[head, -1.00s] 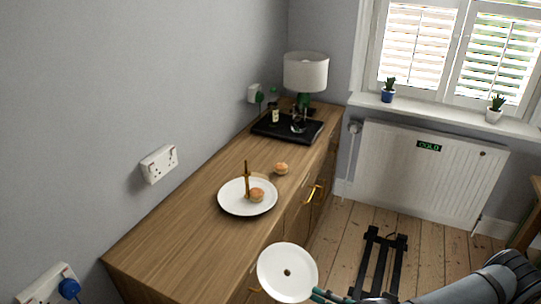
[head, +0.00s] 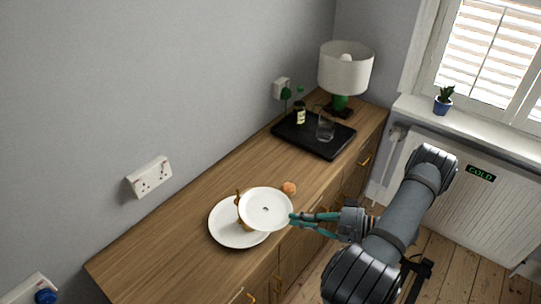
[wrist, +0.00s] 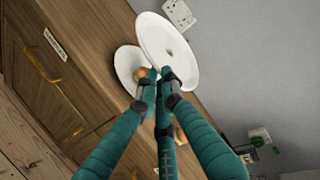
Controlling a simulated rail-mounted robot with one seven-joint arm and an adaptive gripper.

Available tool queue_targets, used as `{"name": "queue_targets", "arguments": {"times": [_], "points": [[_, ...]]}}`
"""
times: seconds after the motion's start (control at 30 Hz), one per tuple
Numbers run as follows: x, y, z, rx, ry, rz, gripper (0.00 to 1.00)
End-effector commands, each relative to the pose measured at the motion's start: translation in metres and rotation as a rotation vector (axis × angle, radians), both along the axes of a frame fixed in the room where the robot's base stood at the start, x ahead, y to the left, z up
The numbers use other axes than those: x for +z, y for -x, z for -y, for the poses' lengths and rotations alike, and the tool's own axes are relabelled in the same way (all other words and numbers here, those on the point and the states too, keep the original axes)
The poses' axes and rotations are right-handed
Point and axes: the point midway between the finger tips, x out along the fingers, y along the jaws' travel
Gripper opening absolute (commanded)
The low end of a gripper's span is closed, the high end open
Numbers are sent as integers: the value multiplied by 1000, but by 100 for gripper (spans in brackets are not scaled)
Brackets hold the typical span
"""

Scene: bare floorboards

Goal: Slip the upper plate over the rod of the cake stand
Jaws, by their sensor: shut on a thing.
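My gripper (head: 294,219) is shut on the rim of the white upper plate (head: 275,201), which has a small hole in its centre. The plate is held above the sideboard, overlapping the right part of the white lower plate (head: 224,230) in the head view. The gold rod (head: 238,198) of the cake stand shows only in part at the upper plate's left edge; the rest is hidden. The wrist view shows the upper plate (wrist: 160,35) in the fingers and the lower plate (wrist: 122,62) beyond, with a bun (wrist: 140,73) by it. I cannot tell whether hole and rod line up.
A bun (head: 289,188) lies on the wooden sideboard (head: 160,250) just behind the upper plate. A black tray (head: 297,138) with a bottle and a glass, and a lamp (head: 345,70), stand farther back. The wall runs along the left. The sideboard's near left is clear.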

Motion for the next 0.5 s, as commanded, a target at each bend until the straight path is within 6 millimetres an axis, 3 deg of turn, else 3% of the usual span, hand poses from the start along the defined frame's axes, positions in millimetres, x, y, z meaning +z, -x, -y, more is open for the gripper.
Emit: {"name": "queue_targets", "arguments": {"times": [0.03,0.2,0.33,0.5], "points": [[33,-17,-13,29,24,-7,0],[68,-59,-48,52,74,-38,0],[85,-76,-65,53,95,-53,0],[88,-85,-75,53,105,-62,0]]}}
